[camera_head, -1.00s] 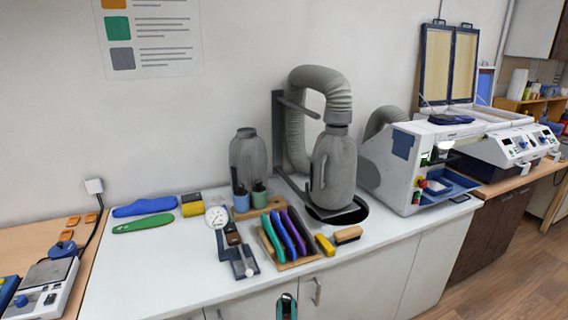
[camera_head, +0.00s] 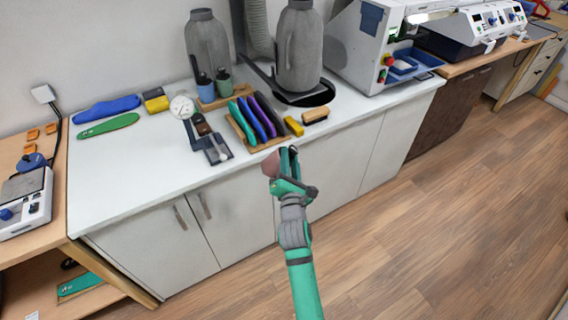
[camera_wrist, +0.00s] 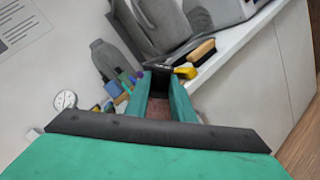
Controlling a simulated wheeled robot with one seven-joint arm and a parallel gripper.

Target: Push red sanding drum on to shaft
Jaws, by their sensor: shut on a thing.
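My gripper (camera_head: 285,161) is in the lower middle of the head view, in front of the white counter's front edge. It is shut on a dull reddish-brown piece that looks like the sanding drum (camera_head: 270,164), which sticks out on the left side of the jaws. In the wrist view, the green fingers of my gripper (camera_wrist: 160,85) stand close together, with part of the brownish drum (camera_wrist: 158,109) low between them. Most of the drum is hidden by the fingers. The white machine (camera_head: 352,48) stands at the counter's right end; I cannot make out a shaft on it.
The white counter (camera_head: 120,175) carries a wooden rack with coloured insoles (camera_head: 259,120), a brush (camera_head: 315,115), a yellow block (camera_head: 293,126), a dial gauge (camera_head: 182,106) and grey canisters (camera_head: 299,45). A blue tray (camera_head: 404,65) is by the machine. The wooden floor (camera_head: 420,220) at right is clear.

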